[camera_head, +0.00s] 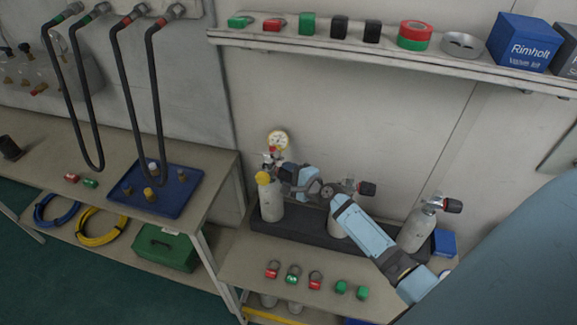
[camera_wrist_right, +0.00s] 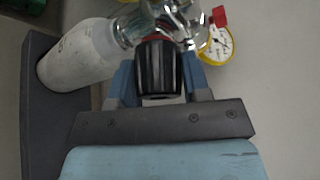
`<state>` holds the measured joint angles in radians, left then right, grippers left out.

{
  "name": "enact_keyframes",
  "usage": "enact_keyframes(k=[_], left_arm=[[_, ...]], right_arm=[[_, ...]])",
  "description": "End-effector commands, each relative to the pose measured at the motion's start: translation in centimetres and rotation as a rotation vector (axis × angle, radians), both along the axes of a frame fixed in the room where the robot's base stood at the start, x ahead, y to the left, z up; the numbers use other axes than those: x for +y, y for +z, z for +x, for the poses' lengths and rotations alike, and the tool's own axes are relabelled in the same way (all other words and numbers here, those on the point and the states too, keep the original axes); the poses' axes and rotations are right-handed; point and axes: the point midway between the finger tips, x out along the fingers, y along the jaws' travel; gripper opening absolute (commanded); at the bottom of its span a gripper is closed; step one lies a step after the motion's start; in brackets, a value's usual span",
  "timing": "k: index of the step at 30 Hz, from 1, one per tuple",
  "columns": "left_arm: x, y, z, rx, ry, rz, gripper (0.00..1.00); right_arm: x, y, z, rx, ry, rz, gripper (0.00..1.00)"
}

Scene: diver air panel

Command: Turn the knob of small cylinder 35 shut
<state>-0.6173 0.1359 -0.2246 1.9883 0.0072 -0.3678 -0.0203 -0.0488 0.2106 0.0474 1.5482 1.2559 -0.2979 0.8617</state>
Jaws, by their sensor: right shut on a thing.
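Three small pale cylinders stand in a dark rack (camera_head: 302,229) on the bench in the head view: a left one (camera_head: 271,207), a middle one (camera_head: 338,228) partly behind my arm, and a right one (camera_head: 414,231). I cannot read which is 35. My right gripper (camera_head: 291,178) is at the valve of the left cylinder, which carries a round gauge (camera_head: 278,140). In the right wrist view its blue fingers are shut on a ribbed black knob (camera_wrist_right: 159,68) below the metal valve. That cylinder's body (camera_wrist_right: 75,58) lies to the left there. My left gripper is out of view.
The middle and right cylinders have side knobs (camera_head: 367,188) close to my right arm. Several red and green fittings (camera_head: 315,280) lie in front of the rack. A shelf (camera_head: 390,58) runs above. A blue tray (camera_head: 180,205) and hanging hoses (camera_head: 128,90) are to the left.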

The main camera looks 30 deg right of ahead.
Motion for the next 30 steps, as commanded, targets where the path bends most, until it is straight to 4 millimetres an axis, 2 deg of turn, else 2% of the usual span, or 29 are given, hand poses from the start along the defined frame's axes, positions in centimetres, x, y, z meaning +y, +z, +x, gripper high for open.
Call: enact_keyframes(k=[1, 6, 20, 21, 24, 30], left_arm=[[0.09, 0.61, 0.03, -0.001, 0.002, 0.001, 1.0], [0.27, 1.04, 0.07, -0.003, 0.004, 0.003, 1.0], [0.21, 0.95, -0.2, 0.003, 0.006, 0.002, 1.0], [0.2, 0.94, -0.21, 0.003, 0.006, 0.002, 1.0], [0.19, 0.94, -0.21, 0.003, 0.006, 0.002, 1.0], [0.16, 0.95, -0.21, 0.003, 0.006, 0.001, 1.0]], right_arm=[[-0.03, 0.29, 0.02, 0.009, 0.0, 0.012, 0.2], [-0.01, 0.12, 0.01, 0.031, 0.0, 0.044, 0.2], [0.0, -0.09, -0.01, 0.038, 0.001, 0.055, 0.2], [0.0, -0.09, -0.01, 0.038, 0.001, 0.054, 0.48], [0.0, -0.09, -0.01, 0.038, 0.001, 0.054, 0.7], [0.0, -0.06, 0.0, 0.037, 0.0, 0.054, 0.7]])
